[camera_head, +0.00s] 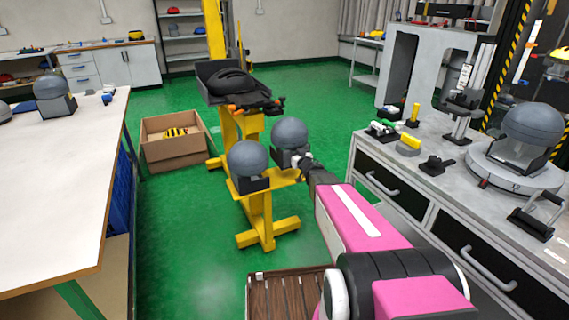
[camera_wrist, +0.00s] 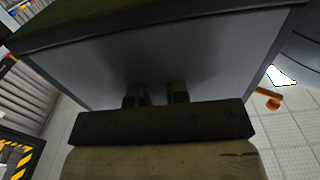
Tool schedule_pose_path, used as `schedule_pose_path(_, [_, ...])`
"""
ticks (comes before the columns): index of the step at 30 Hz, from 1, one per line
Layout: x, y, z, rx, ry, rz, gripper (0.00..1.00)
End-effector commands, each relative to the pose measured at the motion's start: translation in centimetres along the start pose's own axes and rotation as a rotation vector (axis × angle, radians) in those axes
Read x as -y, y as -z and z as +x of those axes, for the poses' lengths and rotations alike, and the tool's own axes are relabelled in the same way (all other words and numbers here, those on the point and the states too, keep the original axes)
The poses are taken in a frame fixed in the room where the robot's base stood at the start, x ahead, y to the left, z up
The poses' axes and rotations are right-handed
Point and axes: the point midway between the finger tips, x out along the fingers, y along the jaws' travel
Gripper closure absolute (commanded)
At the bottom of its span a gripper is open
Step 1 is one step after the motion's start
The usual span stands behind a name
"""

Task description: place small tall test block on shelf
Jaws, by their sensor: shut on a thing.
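A test block with a grey ball on a dark box base (camera_head: 290,134) is at the end of my arm, over the yellow stand. My gripper (camera_head: 306,163) is shut on its base from the near right side. In the wrist view my fingertips (camera_wrist: 155,95) meet the underside or side of a large dark grey box face (camera_wrist: 150,55). Whether this block rests on the stand's platform or hangs just above it, I cannot tell. A second similar block (camera_head: 248,163) sits beside it on the left. A metal shelf unit (camera_head: 186,44) stands at the back wall.
The yellow stand (camera_head: 257,205) has a black tray on top. An open cardboard box (camera_head: 172,152) is left of it. A white table (camera_head: 60,170) with another ball block (camera_head: 54,98) is at left. A cluttered workbench (camera_head: 395,160) is at right.

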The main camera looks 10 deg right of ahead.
Motion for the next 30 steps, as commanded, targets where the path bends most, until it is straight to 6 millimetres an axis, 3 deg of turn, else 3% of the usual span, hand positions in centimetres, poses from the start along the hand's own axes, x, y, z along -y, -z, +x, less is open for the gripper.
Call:
schedule_pose_path(7, [0.0,-3.4,0.1,-0.004,0.001,0.002,1.00])
schedule_pose_path(16, [0.0,-4.9,0.0,-0.005,0.000,0.002,1.00])
schedule_pose_path(24, [0.0,-7.8,0.1,-0.004,-0.001,0.002,1.00])
schedule_pose_path(30, [0.0,-7.9,0.0,-0.006,0.000,0.001,1.00])
